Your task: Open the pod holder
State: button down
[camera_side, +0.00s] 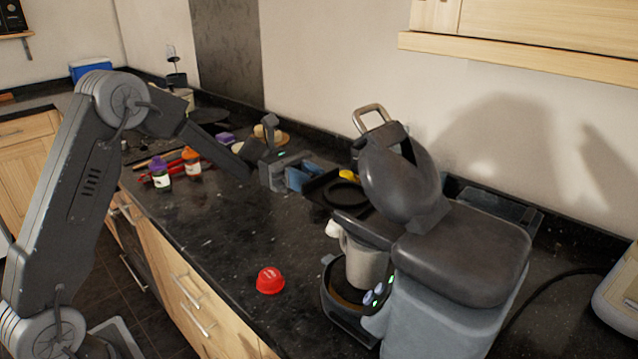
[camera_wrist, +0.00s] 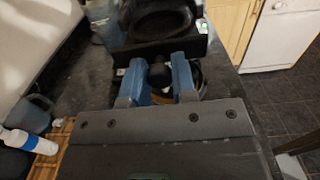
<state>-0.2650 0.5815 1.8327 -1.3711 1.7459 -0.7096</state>
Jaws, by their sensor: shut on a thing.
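The pod holder (camera_side: 345,193) is a black tray with a round opening, beside the coffee machine's head in the side view. It also shows at the top of the wrist view (camera_wrist: 196,47), its round opening facing up. My gripper (camera_side: 305,178) has blue fingers and is at the holder's left end. In the wrist view the fingers (camera_wrist: 159,72) are shut on a dark knob-like handle in front of the tray. The coffee machine (camera_side: 462,255) is dark grey, with its lid (camera_side: 398,182) tilted up. How the holder joins the machine is hidden.
A red pod (camera_side: 270,281) lies on the black counter (camera_side: 225,240). A light mug (camera_side: 364,263) stands under the machine's head. Small bottles (camera_side: 161,178) and other items are at the back left. The counter around the red pod is clear.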

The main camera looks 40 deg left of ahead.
jog(key=c, duration=0.9)
grip_release()
jog(key=a, duration=1.3)
jog(key=shift+a, duration=0.4)
